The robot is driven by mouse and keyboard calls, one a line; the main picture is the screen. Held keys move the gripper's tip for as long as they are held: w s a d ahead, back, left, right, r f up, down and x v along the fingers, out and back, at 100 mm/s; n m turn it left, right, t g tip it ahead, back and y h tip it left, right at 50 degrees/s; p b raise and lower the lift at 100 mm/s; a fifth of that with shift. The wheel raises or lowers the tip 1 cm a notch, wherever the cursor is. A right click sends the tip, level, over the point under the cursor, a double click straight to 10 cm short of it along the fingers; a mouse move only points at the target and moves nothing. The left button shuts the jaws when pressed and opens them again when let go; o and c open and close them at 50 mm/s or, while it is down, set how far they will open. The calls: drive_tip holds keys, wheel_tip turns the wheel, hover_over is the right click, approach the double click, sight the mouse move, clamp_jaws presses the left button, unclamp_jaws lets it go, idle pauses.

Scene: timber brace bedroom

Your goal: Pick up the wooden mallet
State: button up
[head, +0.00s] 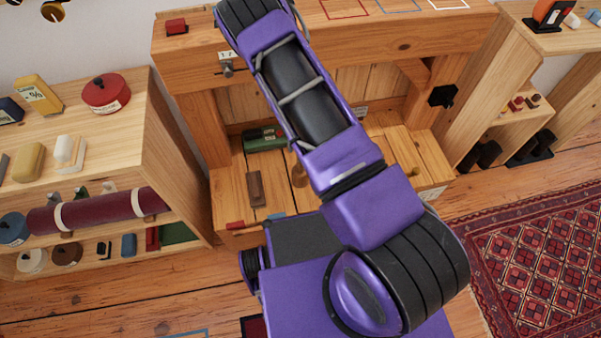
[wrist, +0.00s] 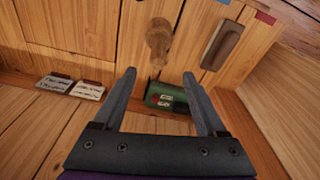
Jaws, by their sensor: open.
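A light wooden piece with a rounded head and narrower stem, which looks like the wooden mallet (wrist: 158,38), stands on the plank surface at the top middle of the wrist view. In the head view the same wooden piece (head: 299,176) shows partly, beside my arm, which hides some of it. My gripper (wrist: 158,76) is open and empty in the wrist view. Its fingertips point toward the wooden piece and are apart from it. The gripper does not show in the head view.
A green item (wrist: 167,97) lies between and beyond my fingers. A dark brown block (wrist: 222,45) lies right of the wooden piece in the wrist view. The bench's thick top (head: 400,48) overhangs the lower planks. A shelf (head: 160,150) stands left.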

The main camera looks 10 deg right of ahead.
drive_tip(key=f, duration=0.4)
drive_tip(key=w+f+b, duration=0.1)
drive_tip(key=f, duration=0.3)
drive_tip(key=f+b, duration=0.1)
drive_tip(key=f, duration=0.3)
drive_tip(key=shift+w+f, duration=0.15)
drive_tip(key=shift+w, duration=0.15)
clamp_jaws()
